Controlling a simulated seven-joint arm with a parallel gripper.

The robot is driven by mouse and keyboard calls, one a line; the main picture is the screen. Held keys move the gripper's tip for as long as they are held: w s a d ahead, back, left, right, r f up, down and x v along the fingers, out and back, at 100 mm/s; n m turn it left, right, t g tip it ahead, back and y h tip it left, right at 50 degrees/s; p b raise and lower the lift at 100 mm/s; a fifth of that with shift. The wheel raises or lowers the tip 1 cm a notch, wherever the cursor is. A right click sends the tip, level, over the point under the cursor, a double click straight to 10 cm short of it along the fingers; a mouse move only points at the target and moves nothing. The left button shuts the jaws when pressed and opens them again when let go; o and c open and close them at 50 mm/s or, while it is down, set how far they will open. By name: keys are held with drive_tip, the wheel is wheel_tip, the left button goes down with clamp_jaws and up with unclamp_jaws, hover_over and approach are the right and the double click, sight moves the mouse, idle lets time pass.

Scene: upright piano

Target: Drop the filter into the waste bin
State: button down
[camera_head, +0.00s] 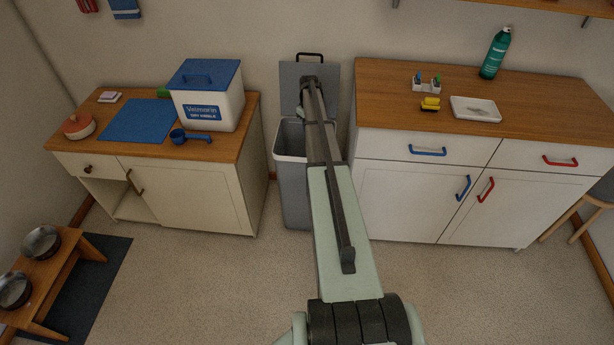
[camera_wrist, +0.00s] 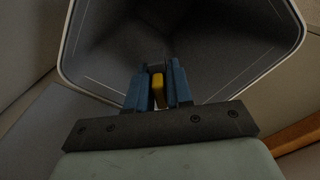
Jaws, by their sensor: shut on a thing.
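The grey waste bin (camera_head: 293,185) stands on the floor between the two cabinets, with its lid (camera_head: 290,88) raised upright behind the opening. In the wrist view the bin's rim (camera_wrist: 66,62) surrounds a dark interior. My gripper (camera_wrist: 158,78) is over the bin's opening and pointed into it. Its blue fingers are shut on a narrow yellow piece, which I take to be the filter (camera_wrist: 158,90); only its near end shows. In the head view my arm covers part of the bin, and I cannot see the filter there.
A left cabinet (camera_head: 190,187) holds a white box with a blue lid (camera_head: 208,100) and a blue scoop (camera_head: 190,137). A right cabinet (camera_head: 400,195) holds a green bottle (camera_head: 495,55) and a white tray (camera_head: 475,109). Both cabinets flank the bin closely.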

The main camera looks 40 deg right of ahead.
drive_tip(key=shift+f, duration=1.6)
drive_tip(key=c, duration=0.9)
unclamp_jaws()
drive_tip(key=shift+c, duration=0.2)
drive_tip(key=shift+r, duration=0.15)
wheel_tip(320, 180, up, 14)
drive_tip(key=shift+f, duration=0.2)
